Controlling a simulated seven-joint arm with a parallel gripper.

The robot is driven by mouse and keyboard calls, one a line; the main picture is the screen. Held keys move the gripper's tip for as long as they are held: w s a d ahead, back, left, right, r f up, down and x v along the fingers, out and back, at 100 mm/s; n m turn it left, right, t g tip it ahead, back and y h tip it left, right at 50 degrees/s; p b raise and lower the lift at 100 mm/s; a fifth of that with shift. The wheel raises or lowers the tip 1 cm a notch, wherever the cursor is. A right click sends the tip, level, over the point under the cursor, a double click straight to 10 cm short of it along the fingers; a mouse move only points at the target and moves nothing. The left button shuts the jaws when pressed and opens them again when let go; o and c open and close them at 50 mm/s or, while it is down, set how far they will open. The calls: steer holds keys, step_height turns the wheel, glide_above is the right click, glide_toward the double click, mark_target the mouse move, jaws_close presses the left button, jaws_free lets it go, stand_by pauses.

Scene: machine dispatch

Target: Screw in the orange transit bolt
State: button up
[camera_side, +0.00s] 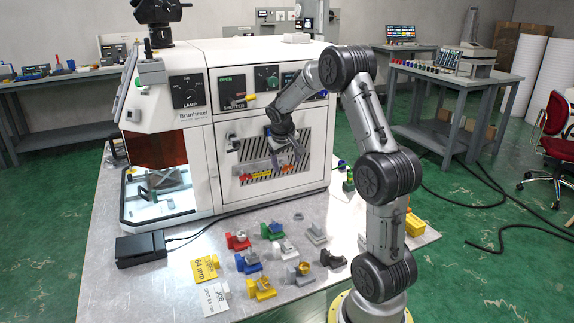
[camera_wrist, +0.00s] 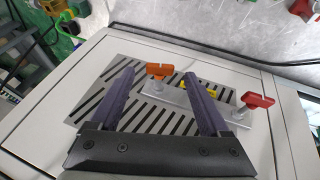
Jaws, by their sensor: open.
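The orange transit bolt (camera_wrist: 158,71) has a T-shaped head and stands at one end of a metal bar (camera_wrist: 172,108) on the machine's slotted panel. In the wrist view my gripper (camera_wrist: 160,77) is open, and the orange head shows between its two purple fingertips. I cannot tell whether either finger touches it, or how deep the bolt sits. A red bolt (camera_wrist: 258,100) stands at the bar's other end, and a small yellow part (camera_wrist: 184,86) lies between, partly behind a finger. In the side view my gripper (camera_side: 297,150) is in front of the slotted panel.
The white machine (camera_side: 230,60) has knobs and a shutter handle (camera_side: 240,100) above the panel. Several coloured fixtures (camera_side: 262,288) stand on the metal table (camera_side: 130,290) below. A black box (camera_side: 140,248) and a yellow 64 mm card (camera_side: 205,269) lie at the front left.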

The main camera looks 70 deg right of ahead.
steer(key=shift+x, duration=0.95)
jaws_close()
steer(key=shift+w+a+f+n+g+h, duration=0.1)
steer(key=shift+n+g+h, duration=0.05)
steer(key=shift+g+h, duration=0.3)
steer(key=shift+w+a+n+g+h, duration=0.15)
steer(key=shift+g+h, duration=0.2)
steer(key=shift+h, duration=0.2)
steer(key=shift+s, duration=0.1)
jaws_free()
